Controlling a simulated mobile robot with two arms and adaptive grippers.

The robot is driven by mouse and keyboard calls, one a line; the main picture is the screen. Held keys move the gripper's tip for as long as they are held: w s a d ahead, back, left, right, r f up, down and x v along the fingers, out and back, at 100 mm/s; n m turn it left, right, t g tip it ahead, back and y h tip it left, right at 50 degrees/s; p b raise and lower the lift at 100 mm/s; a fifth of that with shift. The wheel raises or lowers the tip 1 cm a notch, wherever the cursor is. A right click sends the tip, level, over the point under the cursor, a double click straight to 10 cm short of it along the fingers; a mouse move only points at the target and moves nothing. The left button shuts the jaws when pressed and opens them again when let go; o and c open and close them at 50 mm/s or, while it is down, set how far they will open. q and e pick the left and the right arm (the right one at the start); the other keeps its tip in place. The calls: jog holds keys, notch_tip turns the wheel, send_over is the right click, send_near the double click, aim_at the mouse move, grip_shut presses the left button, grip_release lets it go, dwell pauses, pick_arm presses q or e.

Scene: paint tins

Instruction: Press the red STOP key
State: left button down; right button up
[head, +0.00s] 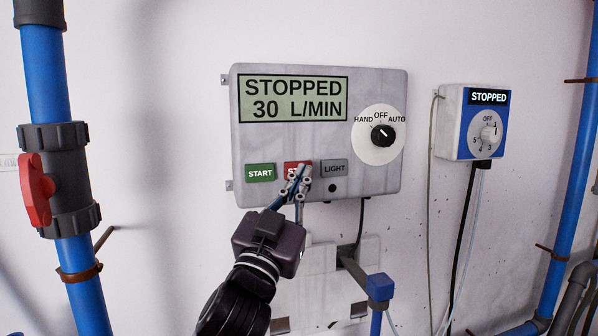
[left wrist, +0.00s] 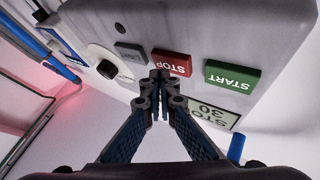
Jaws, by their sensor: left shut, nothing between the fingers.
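The red STOP key (head: 289,166) is on the grey control box (head: 300,140), between the green START key (head: 260,173) and the grey LIGHT key (head: 334,168). My left gripper (head: 301,170) is shut and empty, its fingertips in front of the STOP key and hiding part of its lettering. In the left wrist view the STOP key (left wrist: 171,62) shows upside down just beyond the shut fingertips (left wrist: 160,78). I cannot tell whether they touch it. The box's display (head: 293,98) reads STOPPED, 30 L/MIN. My right gripper is not in view.
A selector knob (head: 381,135) marked HAND, OFF, AUTO is on the box's right side. A small blue and white unit (head: 477,122) reading STOPPED hangs further right. A blue pipe with a red-handled valve (head: 36,190) runs down the left. Cables hang below the box.

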pick_arm(q)
jog(key=shift+s+d, duration=0.1)
jog(key=shift+s, duration=0.2)
jog(key=s, duration=0.1)
jog(key=s+d, duration=0.1)
jog(key=s, duration=0.2)
jog(key=shift+s+d, duration=0.3)
jog(key=shift+s, duration=0.05)
dwell(0.5)
